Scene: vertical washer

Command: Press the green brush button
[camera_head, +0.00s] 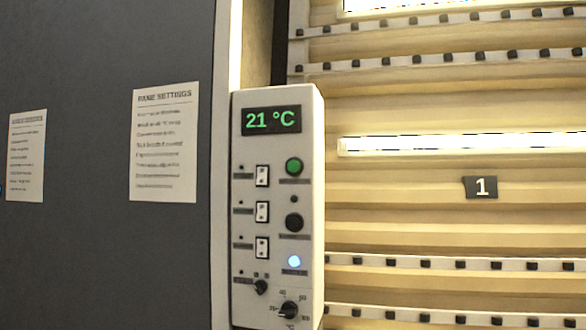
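A round green button (294,166) sits at the upper right of a white control panel (272,150), below its display. It is the only green button in view; the label under it is too small to read. I cannot tell whether it is pressed in. Nothing covers it. Neither of my grippers is in view.
The display (271,120) reads 21 °C. The panel also has white rocker switches (262,212), a black button (294,222), a lit bluish lamp (294,261) and dark knobs (289,309). Left is a dark wall with notices (164,145); right are roller rails (450,264).

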